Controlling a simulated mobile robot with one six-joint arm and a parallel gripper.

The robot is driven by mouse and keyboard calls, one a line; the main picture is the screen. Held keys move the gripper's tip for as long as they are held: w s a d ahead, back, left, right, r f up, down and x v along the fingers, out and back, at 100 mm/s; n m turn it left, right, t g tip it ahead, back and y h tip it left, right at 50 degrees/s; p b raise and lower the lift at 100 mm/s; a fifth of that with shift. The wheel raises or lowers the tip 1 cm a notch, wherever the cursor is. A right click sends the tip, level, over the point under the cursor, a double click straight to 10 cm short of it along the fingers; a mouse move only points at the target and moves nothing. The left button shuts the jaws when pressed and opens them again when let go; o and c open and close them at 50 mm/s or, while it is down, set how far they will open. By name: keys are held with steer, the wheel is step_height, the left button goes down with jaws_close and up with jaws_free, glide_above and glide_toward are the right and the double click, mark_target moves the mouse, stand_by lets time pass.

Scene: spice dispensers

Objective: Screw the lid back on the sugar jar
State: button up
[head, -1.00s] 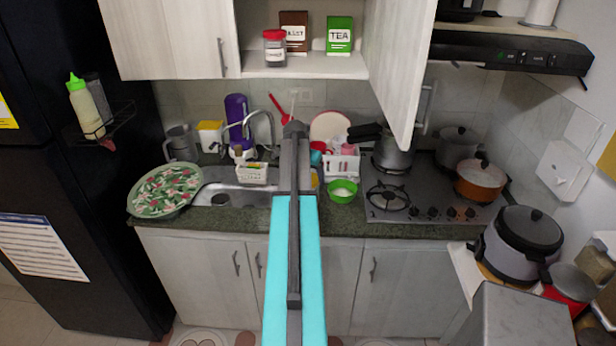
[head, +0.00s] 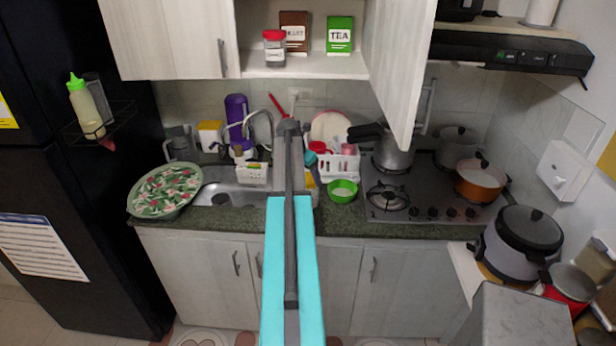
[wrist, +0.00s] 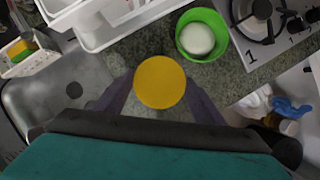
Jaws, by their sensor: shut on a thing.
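A round yellow lid (wrist: 160,80) is between the two fingers of my gripper (wrist: 159,88) in the wrist view, seen from straight above. My gripper is shut on it, one finger at each side. The lid hides whatever is under it, so I cannot tell whether it sits on the sugar jar or how well it is seated. In the head view my arm hides the gripper and most of that spot on the counter. A jar with a red lid (head: 274,48) stands in the open upper cabinet.
A green bowl (head: 343,191) is just right of the gripper, with a round white thing (wrist: 196,38) inside. The sink (wrist: 45,105) is to the left. A white dish rack (head: 338,165) is behind, and the stove (head: 425,200) is to the right.

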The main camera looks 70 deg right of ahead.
steer(key=m, duration=0.2)
steer(key=m+g, duration=0.1)
steer(key=m, duration=0.1)
steer(key=shift+w+d+g+y, duration=0.1)
steer(key=shift+w+g+y, duration=0.1)
steer(key=shift+g+y, duration=0.1)
steer(key=shift+m+g, duration=0.3)
steer(key=shift+m, duration=0.7)
steer(key=shift+y, duration=0.3)
steer(key=m+y, duration=0.1)
steer(key=m, duration=0.3)
steer(key=shift+d+g, duration=0.15)
steer(key=shift+g, duration=0.25)
steer(key=shift+f+m+y, duration=0.1)
steer(key=shift+m+y, duration=0.45)
steer(key=shift+m, duration=0.75)
steer(key=shift+m+y, duration=0.55)
steer(key=shift+m, duration=0.75)
